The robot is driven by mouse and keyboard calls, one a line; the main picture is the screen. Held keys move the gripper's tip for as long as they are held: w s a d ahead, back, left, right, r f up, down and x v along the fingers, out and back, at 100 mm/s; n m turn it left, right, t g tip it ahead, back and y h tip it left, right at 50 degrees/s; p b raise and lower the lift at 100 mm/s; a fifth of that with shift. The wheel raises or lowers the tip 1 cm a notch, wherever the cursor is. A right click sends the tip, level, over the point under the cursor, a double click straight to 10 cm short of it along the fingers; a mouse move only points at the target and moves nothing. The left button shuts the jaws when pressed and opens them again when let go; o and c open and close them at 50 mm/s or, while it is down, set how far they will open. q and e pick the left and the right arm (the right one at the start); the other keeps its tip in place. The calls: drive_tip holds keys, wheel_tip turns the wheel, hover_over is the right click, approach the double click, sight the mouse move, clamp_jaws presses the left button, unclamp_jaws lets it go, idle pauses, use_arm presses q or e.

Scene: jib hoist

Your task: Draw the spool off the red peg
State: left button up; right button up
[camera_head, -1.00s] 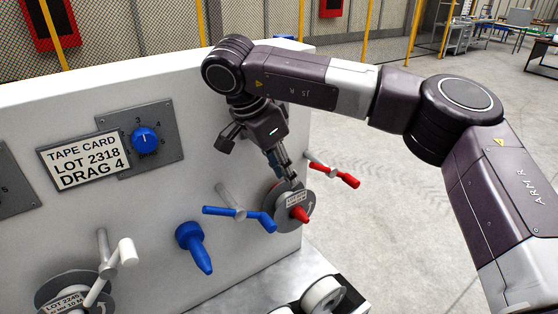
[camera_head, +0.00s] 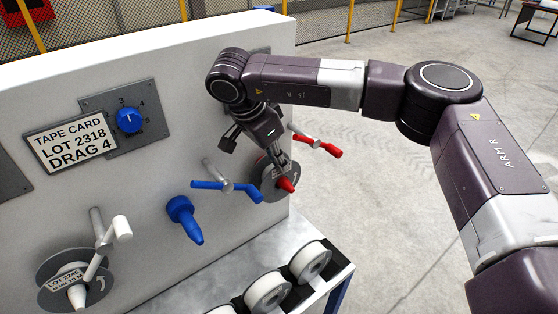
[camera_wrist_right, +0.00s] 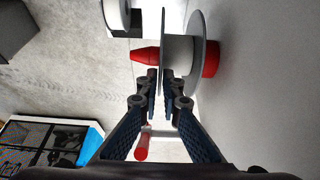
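The grey spool (camera_head: 268,187) sits on the red peg (camera_head: 287,184) near the panel's right edge, with the peg's pointed tip sticking out through its front. In the right wrist view, the spool (camera_wrist_right: 178,48) shows two flanges side-on, and the red peg (camera_wrist_right: 145,55) shows its tip to the left and its base against the panel. My right gripper (camera_head: 275,160) is at the spool's rim. In the right wrist view, its fingertips (camera_wrist_right: 160,76) are close together, one each side of the front flange, shut on it. My left gripper is not in view.
A blue lever (camera_head: 228,188) is just left of the spool and a red lever (camera_head: 318,142) is above right. Several white rolls (camera_head: 268,290) lie on the bench below.

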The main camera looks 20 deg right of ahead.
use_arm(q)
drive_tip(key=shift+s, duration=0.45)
use_arm(e)
clamp_jaws()
drive_tip(key=shift+r, duration=0.25)
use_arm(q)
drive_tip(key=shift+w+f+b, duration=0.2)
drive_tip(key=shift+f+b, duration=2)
use_arm(e)
drive_tip(key=s+d, duration=0.4)
drive_tip(key=s, duration=0.8)
drive_tip(key=shift+d, duration=0.2)
